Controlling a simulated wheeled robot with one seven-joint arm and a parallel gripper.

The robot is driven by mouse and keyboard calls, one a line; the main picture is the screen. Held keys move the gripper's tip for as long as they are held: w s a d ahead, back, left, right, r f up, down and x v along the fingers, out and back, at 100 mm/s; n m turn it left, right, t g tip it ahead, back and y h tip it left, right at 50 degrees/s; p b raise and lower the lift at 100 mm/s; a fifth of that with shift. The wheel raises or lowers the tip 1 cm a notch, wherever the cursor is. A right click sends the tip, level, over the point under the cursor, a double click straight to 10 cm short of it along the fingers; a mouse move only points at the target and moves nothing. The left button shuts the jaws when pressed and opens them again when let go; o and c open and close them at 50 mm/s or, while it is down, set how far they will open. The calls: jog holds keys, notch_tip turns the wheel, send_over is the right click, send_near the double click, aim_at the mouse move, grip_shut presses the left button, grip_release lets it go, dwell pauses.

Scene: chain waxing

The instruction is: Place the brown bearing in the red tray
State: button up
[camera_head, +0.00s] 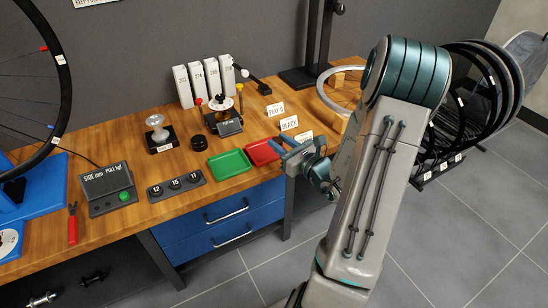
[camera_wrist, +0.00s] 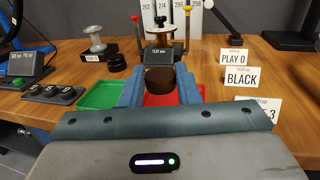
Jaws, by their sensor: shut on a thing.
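My gripper (camera_head: 284,147) is over the right edge of the red tray (camera_head: 260,153) in the head view. In the wrist view its two blue fingers (camera_wrist: 160,88) are shut on the brown bearing (camera_wrist: 159,80), a short dark brown cylinder held upright between them. The red tray (camera_wrist: 199,92) shows behind and below the fingers, partly covered by them. I cannot tell the height of the bearing above the tray. The bearing cannot be made out in the head view.
A green tray (camera_head: 229,163) stands just left of the red one. Behind are a dial gauge stand (camera_head: 226,120) and a black round part (camera_head: 198,142). Label cards (camera_head: 289,123) stand to the right. A block with several numbered knobs (camera_head: 176,186) lies at left.

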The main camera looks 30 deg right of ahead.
jog(key=b, duration=0.1)
send_over(274, 160)
notch_tip(274, 160, down, 3)
jog(key=shift+w+r, duration=0.15)
jog(key=shift+d+f+b, duration=0.1)
jog(key=shift+f+b, duration=0.85)
jog(key=shift+f, duration=0.95)
jog(key=shift+f+b, duration=0.45)
jog(key=shift+f, duration=0.2)
jog(key=o, duration=1)
jog(key=shift+o, duration=0.2)
jog(key=shift+r, duration=0.15)
